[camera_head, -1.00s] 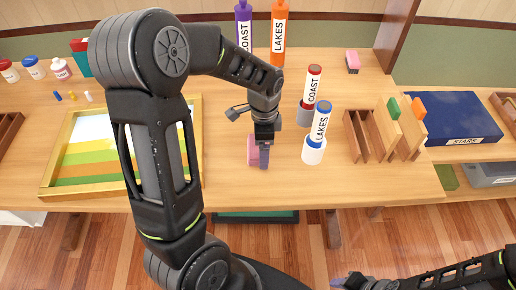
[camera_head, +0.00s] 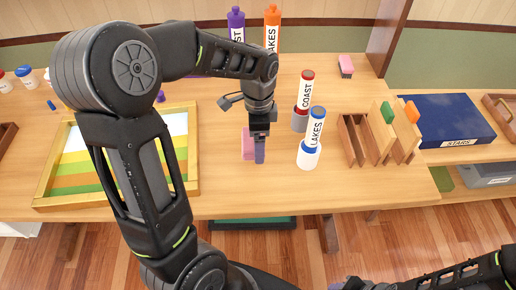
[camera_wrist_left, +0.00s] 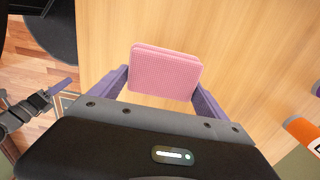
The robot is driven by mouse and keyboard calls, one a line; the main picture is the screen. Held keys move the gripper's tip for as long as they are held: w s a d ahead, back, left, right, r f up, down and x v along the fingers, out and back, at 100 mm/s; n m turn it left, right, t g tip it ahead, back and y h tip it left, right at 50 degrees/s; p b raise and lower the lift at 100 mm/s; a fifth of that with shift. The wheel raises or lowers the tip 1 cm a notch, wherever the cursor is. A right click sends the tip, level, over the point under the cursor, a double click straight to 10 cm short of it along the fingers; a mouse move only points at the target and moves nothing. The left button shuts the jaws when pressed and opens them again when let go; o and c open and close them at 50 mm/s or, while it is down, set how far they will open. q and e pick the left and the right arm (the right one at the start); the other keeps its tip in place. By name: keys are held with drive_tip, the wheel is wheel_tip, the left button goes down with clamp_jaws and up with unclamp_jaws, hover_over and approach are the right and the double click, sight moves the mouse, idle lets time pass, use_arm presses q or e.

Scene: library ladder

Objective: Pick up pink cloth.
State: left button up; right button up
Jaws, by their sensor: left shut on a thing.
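The pink cloth (camera_head: 248,145) is a small folded pad with a waffle texture. It is over the wooden table, between the framed striped picture and the white cup. My left gripper (camera_head: 257,158) points down and is shut on it; its purple fingers flank the cloth (camera_wrist_left: 165,72) in the left wrist view. The cloth seems a little above the tabletop, but the gap is hard to judge. My right gripper (camera_head: 340,285) is low at the bottom edge of the head view, away from the table; its jaws are not clear.
The striped picture in a wooden frame (camera_head: 60,198) lies to the left. Wooden holders (camera_head: 352,140) and a blue STARS box (camera_head: 443,120) are further right. A pink-topped block (camera_head: 345,65) lies behind.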

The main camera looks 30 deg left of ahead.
use_arm(q)
wheel_tip(320, 180, up, 4)
drive_tip(key=shift+r, duration=0.15)
idle(0.5)
drive_tip(key=o, duration=0.9)
drive_tip(key=c, duration=0.6)
drive_tip(key=shift+a, duration=0.1)
